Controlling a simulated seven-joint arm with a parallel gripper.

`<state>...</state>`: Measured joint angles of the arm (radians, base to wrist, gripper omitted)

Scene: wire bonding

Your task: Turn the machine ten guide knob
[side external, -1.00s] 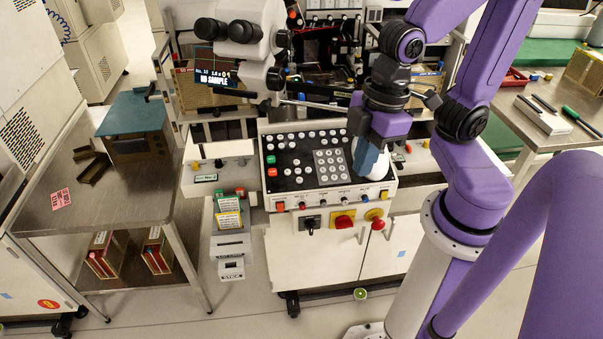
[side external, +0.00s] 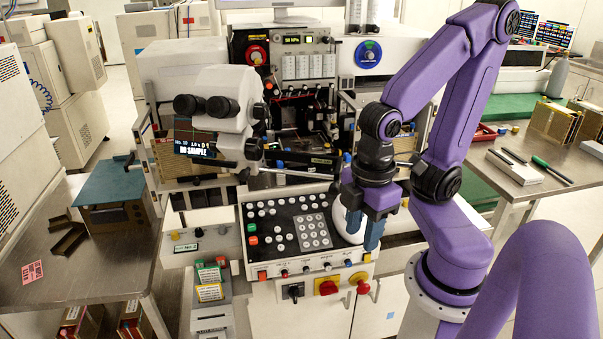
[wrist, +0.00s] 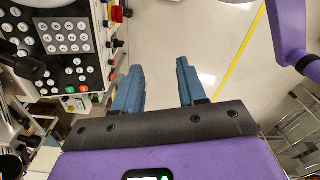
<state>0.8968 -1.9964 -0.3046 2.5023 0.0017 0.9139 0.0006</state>
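The machine (side external: 262,275) has a black control panel with white buttons and a keypad. Its screen (side external: 195,151) seems to read "No. 10" and "NO SAMPLE". I cannot tell which knob is the guide knob. A round dial with a red ring (side external: 257,54) and one with a blue face (side external: 369,53) sit on the units behind. Small coloured knobs line the panel's front edge. My gripper (side external: 362,236) points down by the panel's right edge, beside a white rounded part. In the wrist view my gripper (wrist: 158,68) has its blue fingers apart with nothing between them.
A red knob on a yellow base (side external: 328,287) and a red mushroom button (side external: 363,287) project from the front. The microscope (side external: 215,105) stands left of the panel. Metal tables flank the machine. Open floor (wrist: 205,35) shows beyond my fingers in the wrist view.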

